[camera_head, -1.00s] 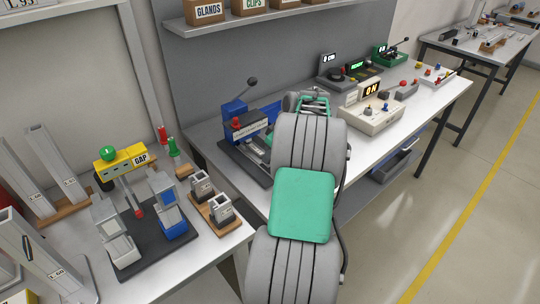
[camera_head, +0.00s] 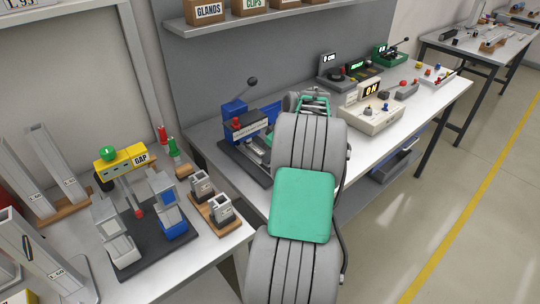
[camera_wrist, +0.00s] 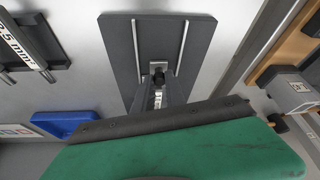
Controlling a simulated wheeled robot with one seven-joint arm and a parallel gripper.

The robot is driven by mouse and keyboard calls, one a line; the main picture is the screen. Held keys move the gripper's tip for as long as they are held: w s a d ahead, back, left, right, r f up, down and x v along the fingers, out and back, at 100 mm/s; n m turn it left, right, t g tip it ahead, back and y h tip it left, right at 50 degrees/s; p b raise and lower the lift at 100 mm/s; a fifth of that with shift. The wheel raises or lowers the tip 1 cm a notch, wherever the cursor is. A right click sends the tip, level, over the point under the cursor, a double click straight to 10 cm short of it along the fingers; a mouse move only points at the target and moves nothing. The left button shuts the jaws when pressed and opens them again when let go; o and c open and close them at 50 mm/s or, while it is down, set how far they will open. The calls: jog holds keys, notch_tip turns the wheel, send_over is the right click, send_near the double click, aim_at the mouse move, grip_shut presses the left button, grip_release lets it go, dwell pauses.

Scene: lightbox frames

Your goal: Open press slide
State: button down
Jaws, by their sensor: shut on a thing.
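The press (camera_head: 240,123) stands on the bench left of my arm in the head view. It has a blue body, a red knob (camera_head: 236,123) on its front and a raised lever with a dark ball (camera_head: 252,82). My arm covers its right side, so the slide cannot be made out clearly there. In the wrist view, a dark plate (camera_wrist: 120,50) with two pale rails lies ahead of my gripper (camera_wrist: 158,88). The fingers are shut on a small dark knob (camera_wrist: 158,77) between the rails. In the head view the fingertips are hidden.
Right of my arm are a cream box with a lit display (camera_head: 372,117) and several button boxes. At the left are a yellow GAP fixture (camera_head: 122,163) and grey blocks on a wooden holder (camera_head: 217,221). A shelf (camera_head: 232,23) with boxes hangs above.

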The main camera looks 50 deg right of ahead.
jog(key=s, duration=0.2)
jog(key=s+b, duration=0.1)
jog(key=s, duration=0.1)
jog(key=s+b, duration=0.1)
jog(key=s, duration=0.2)
jog(key=shift+s+a, duration=0.1)
jog(key=shift+a, duration=0.3)
jog(key=c, duration=1.4)
grip_release()
jog(key=shift+o, duration=0.2)
jog(key=v, duration=0.7)
jog(key=shift+r, duration=0.4)
jog(key=shift+s, duration=0.1)
